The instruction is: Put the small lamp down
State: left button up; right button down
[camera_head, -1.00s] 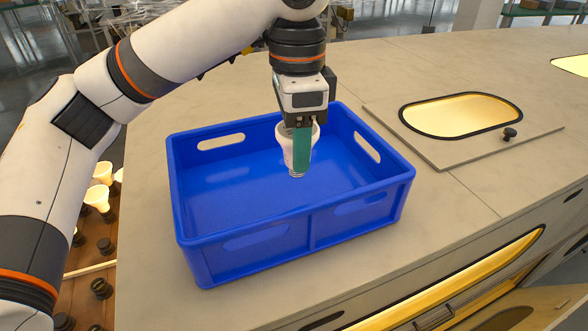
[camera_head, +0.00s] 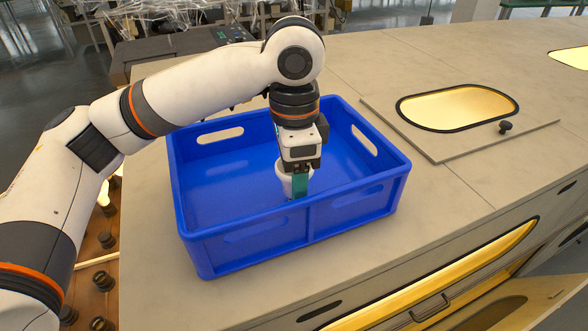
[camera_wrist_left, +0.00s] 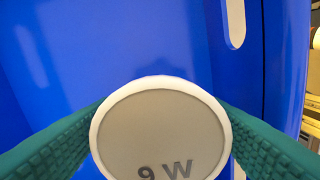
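The small lamp (camera_head: 287,183) is a white bulb, held upright with its screw end down, inside the blue crate (camera_head: 245,222). In the left wrist view its round face (camera_wrist_left: 160,135) reads "9 W". My left gripper (camera_head: 299,185) has its green fingers on both sides of the lamp, and they touch its rim in the left wrist view (camera_wrist_left: 160,130). The lamp is low in the crate near the front wall. Its lower end is hidden in part, so I cannot tell whether it touches the crate floor. My right gripper is not in view.
The crate stands on a grey worktop (camera_head: 400,210) and holds nothing else that I see. A panel with a lit oval window (camera_head: 458,110) and a black knob (camera_head: 505,127) lies to the right. A brown rack (camera_head: 95,265) with several dark sockets is at the lower left.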

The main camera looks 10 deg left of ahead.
pick_arm(q)
jog(key=shift+o, duration=0.6)
notch_tip(320, 180, up, 12)
jog(key=b, duration=0.1)
jog(key=shift+s, duration=0.1)
